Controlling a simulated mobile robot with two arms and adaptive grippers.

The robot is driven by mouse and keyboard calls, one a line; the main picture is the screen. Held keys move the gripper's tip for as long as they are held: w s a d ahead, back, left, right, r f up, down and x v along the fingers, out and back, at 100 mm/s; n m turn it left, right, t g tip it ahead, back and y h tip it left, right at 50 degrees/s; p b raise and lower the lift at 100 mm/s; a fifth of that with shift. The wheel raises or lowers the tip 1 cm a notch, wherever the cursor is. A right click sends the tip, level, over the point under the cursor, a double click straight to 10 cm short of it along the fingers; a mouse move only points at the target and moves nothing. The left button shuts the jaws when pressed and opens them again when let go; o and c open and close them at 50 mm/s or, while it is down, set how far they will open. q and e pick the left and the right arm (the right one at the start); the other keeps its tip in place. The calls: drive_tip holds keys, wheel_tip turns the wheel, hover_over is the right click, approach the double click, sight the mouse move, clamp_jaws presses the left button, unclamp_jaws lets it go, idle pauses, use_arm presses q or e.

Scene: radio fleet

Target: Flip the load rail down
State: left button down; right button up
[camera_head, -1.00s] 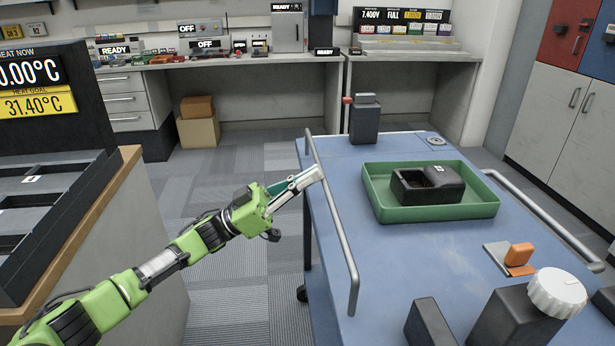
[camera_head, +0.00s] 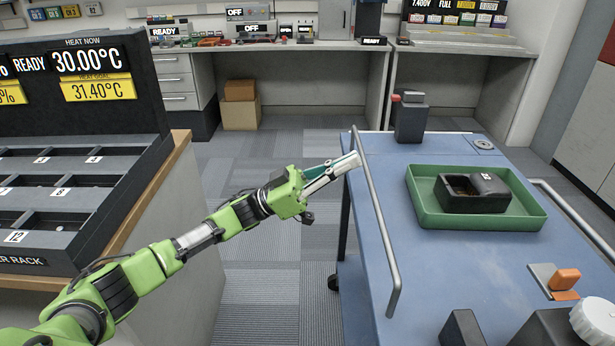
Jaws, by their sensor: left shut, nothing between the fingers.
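The grey tubular rail (camera_head: 377,220) runs along the left edge of the blue cart top (camera_head: 405,250). It stands raised at the edge, with its far end near the back corner and its near end bent downward. My left gripper (camera_head: 357,159) is shut and empty. Its fingertips are at the far part of this rail, on the outer side; I cannot tell whether they touch it. A second grey rail (camera_head: 572,210) runs along the cart's right side. My right gripper is not in view.
On the cart are a green tray (camera_head: 425,208) holding a black box (camera_head: 465,200), a dark block with a red knob (camera_head: 411,122), an orange switch (camera_head: 565,279) and a white knob (camera_head: 598,320). A rack counter (camera_head: 160,190) stands left. Carpeted floor lies between.

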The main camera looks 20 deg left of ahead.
use_arm(q)
drive_tip(key=v, duration=0.8)
drive_tip(key=shift+a+f+b, duration=0.25)
drive_tip(key=shift+a+b, duration=0.05)
drive_tip(key=shift+b, duration=0.05)
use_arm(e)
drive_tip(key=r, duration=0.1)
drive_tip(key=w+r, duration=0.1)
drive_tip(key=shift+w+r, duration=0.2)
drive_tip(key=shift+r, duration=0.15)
